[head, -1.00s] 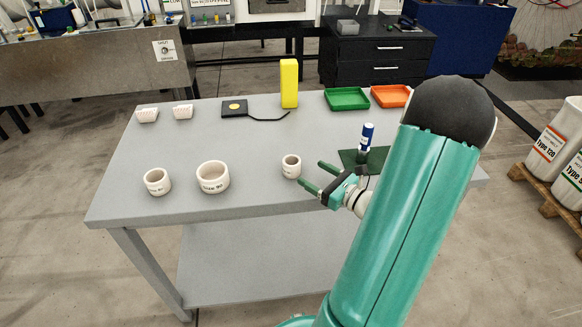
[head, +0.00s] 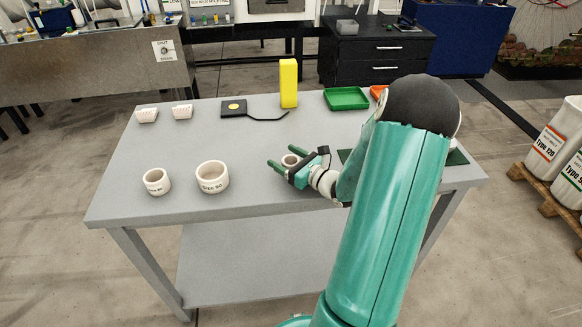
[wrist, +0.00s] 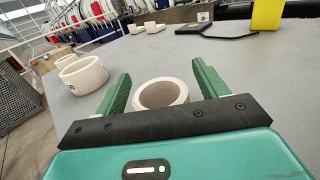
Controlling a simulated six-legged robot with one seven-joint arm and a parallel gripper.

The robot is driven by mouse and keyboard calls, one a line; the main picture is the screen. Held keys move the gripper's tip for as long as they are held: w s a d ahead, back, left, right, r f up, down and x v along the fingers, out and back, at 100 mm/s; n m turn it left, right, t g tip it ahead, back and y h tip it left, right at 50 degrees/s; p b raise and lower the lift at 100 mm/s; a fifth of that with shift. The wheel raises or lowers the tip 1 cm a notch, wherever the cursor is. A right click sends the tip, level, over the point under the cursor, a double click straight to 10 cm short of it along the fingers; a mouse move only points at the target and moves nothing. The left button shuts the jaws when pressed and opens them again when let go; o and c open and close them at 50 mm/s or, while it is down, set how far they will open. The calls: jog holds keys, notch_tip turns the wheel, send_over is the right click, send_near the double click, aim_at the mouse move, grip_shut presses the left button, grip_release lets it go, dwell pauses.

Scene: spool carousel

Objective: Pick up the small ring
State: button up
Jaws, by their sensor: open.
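Three white ring-shaped cups stand on the grey table (head: 240,130). The small ring (head: 291,160) is the rightmost one and is partly hidden behind my gripper in the head view. My gripper (head: 287,157) is open, its two green fingers pointing left and away around the ring's place. In the wrist view the small ring (wrist: 161,94) shows between the open green fingers (wrist: 160,85), its lower part hidden by the gripper body. I cannot tell whether a finger touches it. The large ring (head: 212,176) and a medium ring (head: 157,181) stand to the left.
A yellow block (head: 289,84) stands at the back, beside a black pad with a yellow dot (head: 234,108). Green (head: 346,98) and orange (head: 378,92) trays are back right. Two small white containers (head: 147,115) (head: 182,111) are back left. The table's middle is clear.

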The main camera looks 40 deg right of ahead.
jog(key=c, duration=1.1)
jog(key=shift+o, duration=0.2)
jog(key=shift+r, duration=0.15)
